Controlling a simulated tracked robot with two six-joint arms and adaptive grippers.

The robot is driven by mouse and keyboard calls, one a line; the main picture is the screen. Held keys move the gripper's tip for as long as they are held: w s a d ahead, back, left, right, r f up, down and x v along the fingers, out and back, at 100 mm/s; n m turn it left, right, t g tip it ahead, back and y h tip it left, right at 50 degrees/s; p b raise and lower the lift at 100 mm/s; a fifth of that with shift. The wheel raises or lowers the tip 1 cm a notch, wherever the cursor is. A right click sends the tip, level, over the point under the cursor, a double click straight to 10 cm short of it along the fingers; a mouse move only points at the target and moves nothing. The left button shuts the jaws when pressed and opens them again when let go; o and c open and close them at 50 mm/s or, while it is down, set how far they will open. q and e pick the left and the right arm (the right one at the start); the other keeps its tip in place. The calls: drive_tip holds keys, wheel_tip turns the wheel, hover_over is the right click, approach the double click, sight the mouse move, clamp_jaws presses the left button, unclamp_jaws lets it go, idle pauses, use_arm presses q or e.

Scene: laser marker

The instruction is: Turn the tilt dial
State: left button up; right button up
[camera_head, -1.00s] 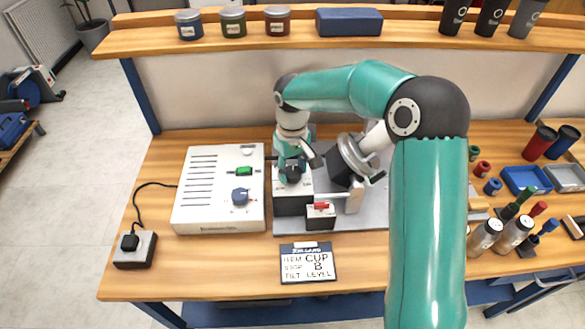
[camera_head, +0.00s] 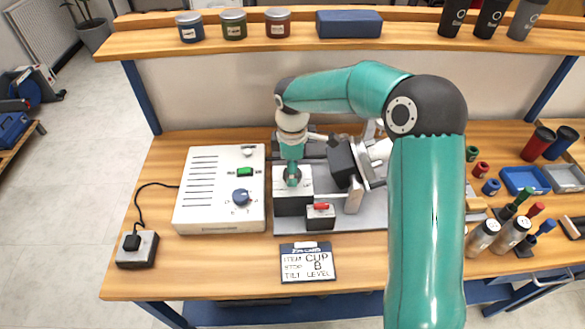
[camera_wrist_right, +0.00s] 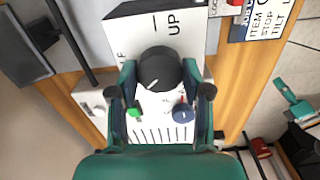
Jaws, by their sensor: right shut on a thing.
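The black tilt dial (camera_wrist_right: 160,70) sits on a white-topped box (camera_head: 307,178) left of the tilting holder. In the right wrist view its white line points down and left, away from the "UP" label; other lettering is partly hidden. My right gripper (camera_wrist_right: 160,82) has its fingers on both sides of the dial and is shut on it. In the head view the right gripper (camera_head: 292,180) comes down over the box and hides most of the dial. The tilting holder (camera_head: 343,162), a dark block with a silver chuck, stands right of it. My left gripper is not in view.
A white control unit (camera_head: 188,212) with a green switch and blue knob stands at left. A small box with a red switch (camera_head: 321,207) sits in front of the holder. Bottles and trays (camera_head: 521,180) fill the right side.

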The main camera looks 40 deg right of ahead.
drive_tip(key=n+p, duration=0.1)
drive_tip(key=n, duration=0.4)
drive_tip(key=shift+w+r+n, duration=0.1)
drive_tip(key=shift+n, duration=0.2)
drive_tip(key=shift+n+p, duration=0.4)
drive_tip(key=shift+n, duration=1.8)
drive_tip(key=o, duration=1.2)
drive_tip(key=shift+c, duration=0.2)
wheel_tip(320, 180, up, 12)
